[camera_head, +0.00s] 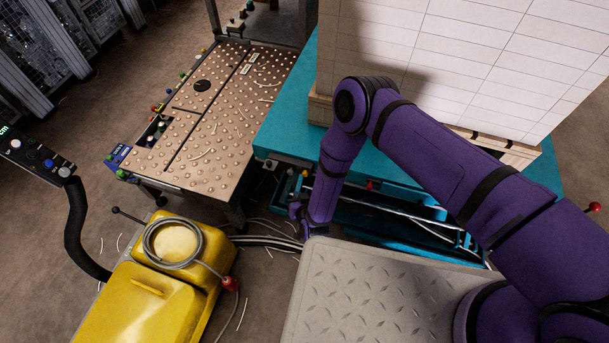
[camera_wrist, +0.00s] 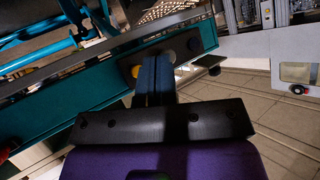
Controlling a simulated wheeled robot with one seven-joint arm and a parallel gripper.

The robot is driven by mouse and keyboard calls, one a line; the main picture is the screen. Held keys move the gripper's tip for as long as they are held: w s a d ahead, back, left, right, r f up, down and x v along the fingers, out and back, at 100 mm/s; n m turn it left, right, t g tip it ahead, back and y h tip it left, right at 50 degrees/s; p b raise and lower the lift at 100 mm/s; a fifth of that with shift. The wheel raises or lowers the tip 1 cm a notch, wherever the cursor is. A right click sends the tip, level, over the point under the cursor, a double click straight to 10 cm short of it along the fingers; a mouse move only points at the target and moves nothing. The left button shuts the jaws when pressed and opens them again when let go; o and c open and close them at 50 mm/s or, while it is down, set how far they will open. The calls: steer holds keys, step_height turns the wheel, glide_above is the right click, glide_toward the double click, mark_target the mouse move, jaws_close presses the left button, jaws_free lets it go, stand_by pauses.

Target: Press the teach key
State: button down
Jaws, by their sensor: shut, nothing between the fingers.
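My gripper (camera_wrist: 154,78) is shut and empty in the wrist view. Its dark blue-grey fingers lie together, tips over a teal beam. A yellow round button (camera_wrist: 135,71) shows just left of the fingertips, partly covered by them. A dark round knob (camera_wrist: 194,44) sits on the same beam to their right. No label is readable, so I cannot tell which one is the teach key, nor whether the fingertips touch anything. In the head view my purple arm reaches down beside the teal station (camera_head: 285,122); the fingers cannot be made out there.
A stack of white reams (camera_head: 460,60) stands on the teal station. A ball-topped table (camera_head: 215,110) with buttons is at left of it. A yellow machine (camera_head: 145,300) with a coiled cable (camera_head: 172,243) and a button panel on a post (camera_head: 38,157) stand front left.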

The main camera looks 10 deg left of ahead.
steer(key=shift+w+d, duration=0.2)
steer(key=shift+w, duration=2.3)
steer(key=shift+w, duration=0.1)
steer(key=shift+w, duration=0.3)
steer(key=shift+w, duration=0.5)
stand_by(1.0)
steer(key=shift+s, duration=0.9)
steer(key=shift+s, duration=0.1)
steer(key=s, duration=0.4)
steer(key=shift+s+a, duration=0.2)
steer(key=shift+s, duration=0.2)
